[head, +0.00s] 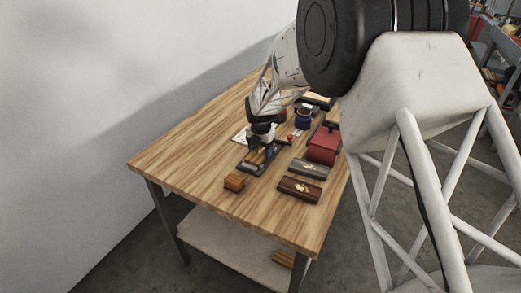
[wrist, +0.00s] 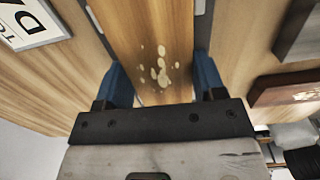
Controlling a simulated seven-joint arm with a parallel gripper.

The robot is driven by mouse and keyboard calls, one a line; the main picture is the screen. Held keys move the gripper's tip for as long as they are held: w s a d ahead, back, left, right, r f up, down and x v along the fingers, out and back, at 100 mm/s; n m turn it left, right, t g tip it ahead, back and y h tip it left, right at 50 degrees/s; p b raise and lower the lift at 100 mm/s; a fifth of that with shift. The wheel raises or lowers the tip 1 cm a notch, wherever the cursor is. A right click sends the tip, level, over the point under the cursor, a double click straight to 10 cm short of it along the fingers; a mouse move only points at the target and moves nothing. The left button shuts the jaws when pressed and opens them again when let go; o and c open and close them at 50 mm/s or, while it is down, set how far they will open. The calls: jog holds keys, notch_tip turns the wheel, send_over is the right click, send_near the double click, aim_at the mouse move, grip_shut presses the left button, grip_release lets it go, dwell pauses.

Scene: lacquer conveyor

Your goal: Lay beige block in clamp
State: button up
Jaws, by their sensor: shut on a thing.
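The beige block (wrist: 155,45) is a long wooden piece with pale spots, between the blue fingers of my gripper (wrist: 163,82) in the wrist view. My gripper is shut on it. In the head view my gripper (head: 261,142) is low over a dark grey holder, which seems to be the clamp (head: 275,157), and the block (head: 257,157) shows below the fingers. Grey edges of the holder show on both sides of the block in the wrist view. I cannot tell whether the block rests on the holder or is just above it.
A small brown wooden block (head: 234,183) lies in front. A lettered card (wrist: 33,22) lies left. The table's front left is clear.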

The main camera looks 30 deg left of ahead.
aim_at(261, 151)
jog(key=o, duration=1)
jog(key=shift+f, duration=0.1)
notch_tip(261, 151, up, 12)
jog(key=shift+r, duration=0.2)
dwell(0.8)
